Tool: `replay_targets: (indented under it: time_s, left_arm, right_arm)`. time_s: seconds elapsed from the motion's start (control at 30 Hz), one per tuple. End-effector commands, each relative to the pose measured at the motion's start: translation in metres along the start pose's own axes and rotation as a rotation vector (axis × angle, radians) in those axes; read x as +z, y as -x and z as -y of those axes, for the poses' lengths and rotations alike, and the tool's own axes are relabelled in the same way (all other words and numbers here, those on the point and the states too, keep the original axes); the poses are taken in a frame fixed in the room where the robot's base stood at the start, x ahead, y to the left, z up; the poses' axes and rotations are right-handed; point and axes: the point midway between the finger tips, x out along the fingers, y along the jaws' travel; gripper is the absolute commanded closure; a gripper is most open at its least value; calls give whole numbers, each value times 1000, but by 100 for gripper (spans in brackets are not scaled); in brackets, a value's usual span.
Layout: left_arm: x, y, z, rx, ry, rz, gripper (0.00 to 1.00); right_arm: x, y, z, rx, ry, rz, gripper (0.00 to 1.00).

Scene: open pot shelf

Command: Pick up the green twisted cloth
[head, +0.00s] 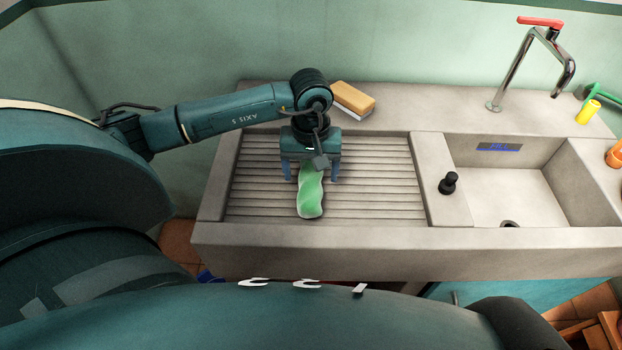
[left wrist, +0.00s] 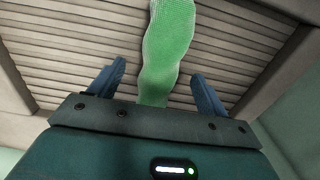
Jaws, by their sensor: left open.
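The green twisted cloth (head: 311,195) lies on the ribbed drainboard (head: 378,180) of the sink unit, its long side running toward me. My left gripper (head: 311,178) is open above the cloth's far end, one finger on each side of it. In the left wrist view the cloth (left wrist: 166,50) runs between the two open fingers of the left gripper (left wrist: 162,85), with a gap on both sides. The gripper body hides the cloth's far end. My right gripper is not in view.
A black stopper (head: 449,183) stands on the divider beside the basin (head: 505,195). A tap (head: 530,60) rises at the back right. A yellow bottle (head: 588,112) and an orange item (head: 615,155) are at far right.

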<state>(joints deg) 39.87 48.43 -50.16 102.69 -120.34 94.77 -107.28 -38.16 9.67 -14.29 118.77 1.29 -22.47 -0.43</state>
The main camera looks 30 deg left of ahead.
Motion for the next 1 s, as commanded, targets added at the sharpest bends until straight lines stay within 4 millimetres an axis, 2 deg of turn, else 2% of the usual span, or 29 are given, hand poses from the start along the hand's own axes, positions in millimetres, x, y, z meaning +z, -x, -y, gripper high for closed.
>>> replay_targets:
  time_s: [0.1, 0.2, 0.43, 1.0]
  left_arm:
    - [1, -15, 0, -1, 0, 2, 23]
    - [1, -22, 0, 0, 0, 1, 23]
    - [0, -23, 0, 1, -1, -1, 23]
    - [0, -23, 0, 1, 0, -1, 70]
  right_arm:
    - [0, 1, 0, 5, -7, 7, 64]
    - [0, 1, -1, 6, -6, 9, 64]
    - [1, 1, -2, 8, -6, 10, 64]
    - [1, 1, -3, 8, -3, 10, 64]
